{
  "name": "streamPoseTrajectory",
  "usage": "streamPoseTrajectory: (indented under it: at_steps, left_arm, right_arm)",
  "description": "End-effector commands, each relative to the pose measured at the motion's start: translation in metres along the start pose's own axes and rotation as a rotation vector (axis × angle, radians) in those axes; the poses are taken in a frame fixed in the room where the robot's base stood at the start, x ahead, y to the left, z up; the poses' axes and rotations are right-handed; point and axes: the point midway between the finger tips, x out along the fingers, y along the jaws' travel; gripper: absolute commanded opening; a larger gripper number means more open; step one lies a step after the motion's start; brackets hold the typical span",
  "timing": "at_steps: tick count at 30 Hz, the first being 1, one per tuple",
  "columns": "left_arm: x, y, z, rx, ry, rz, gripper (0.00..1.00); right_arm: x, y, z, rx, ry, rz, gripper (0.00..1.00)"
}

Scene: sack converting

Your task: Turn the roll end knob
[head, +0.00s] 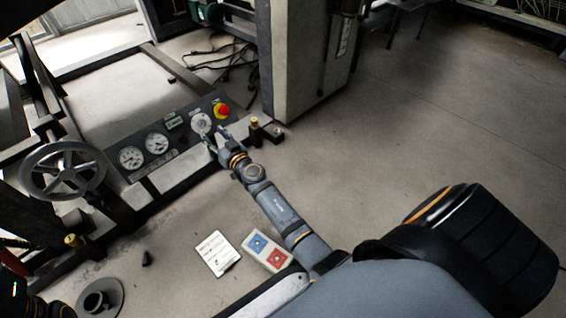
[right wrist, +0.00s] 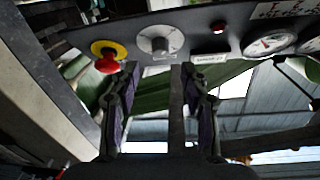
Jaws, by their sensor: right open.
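A control panel (head: 175,138) stands on the left side of the head view. It carries a pale round dial with a grey knob (head: 201,123), which also shows in the right wrist view (right wrist: 160,43). I cannot read its label. My right gripper (head: 216,138) is close in front of the knob in the head view. In the right wrist view my right gripper (right wrist: 160,78) has its two fingers apart with nothing between them, and the knob sits just beyond the gap, not gripped.
A red button on a yellow ring (head: 222,110) sits right beside the knob; it also shows in the right wrist view (right wrist: 107,62). Round gauges (head: 156,143) are on the panel's other side. A handwheel (head: 62,171) stands left. A grey cabinet (head: 300,60) rises behind.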

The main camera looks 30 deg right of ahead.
Motion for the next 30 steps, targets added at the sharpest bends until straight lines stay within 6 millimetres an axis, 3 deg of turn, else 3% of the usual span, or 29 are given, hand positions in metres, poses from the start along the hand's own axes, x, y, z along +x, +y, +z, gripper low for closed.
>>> streamPoseTrajectory:
  at_steps: [6, 8, 17, 30]
  left_arm:
    - [0.015, -0.002, -0.001, 0.000, 0.000, 0.000, 0.46]
    - [0.042, -0.005, -0.004, 0.000, 0.000, 0.000, 0.46]
    - [0.112, -0.015, -0.009, 0.000, 0.000, 0.000, 0.46]
    - [0.207, -0.027, -0.017, 0.000, 0.000, 0.000, 0.46]
  right_arm:
    - [-0.053, 0.000, -0.001, 0.000, -0.004, 0.000, 0.46]
    - [-0.056, 0.004, -0.010, -0.006, -0.033, 0.027, 0.46]
    - [-0.092, 0.035, 0.008, -0.047, -0.209, 0.155, 0.46]
    - [-0.179, 0.071, 0.038, -0.115, -0.540, 0.296, 0.46]
